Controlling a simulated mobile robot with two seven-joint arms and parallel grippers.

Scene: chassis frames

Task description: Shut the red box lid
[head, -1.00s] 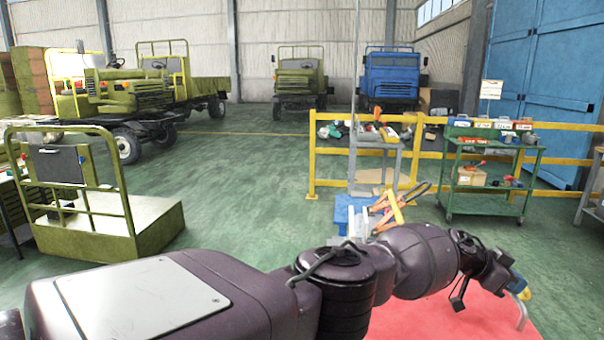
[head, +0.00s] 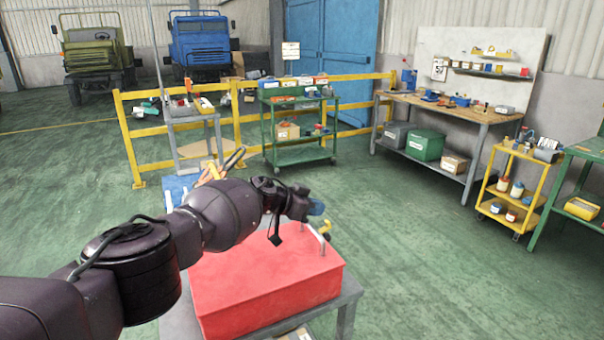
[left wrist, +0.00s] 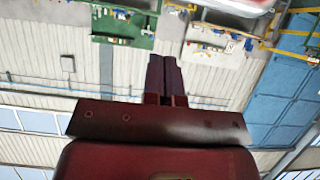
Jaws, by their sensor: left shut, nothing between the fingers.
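The red box (head: 265,298) stands on a grey table in the lower middle of the head view. Its top looks flat and level, and a pale bent handle (head: 323,238) stands up near its far right corner. My arm covers the box's left and far parts, and I cannot make out a lid seam. My left gripper (head: 318,210) is beyond and above the box's far right side, close to the handle in the picture; I cannot tell whether they touch. In the left wrist view its fingers (left wrist: 164,75) are together and empty. My right gripper is not in view.
The grey table (head: 347,305) shows at the box's right edge. Beyond are a green cart (head: 300,155), a yellow rail (head: 130,150), a long workbench (head: 445,108) and a yellow trolley (head: 515,190). Green floor to the right of the box is clear.

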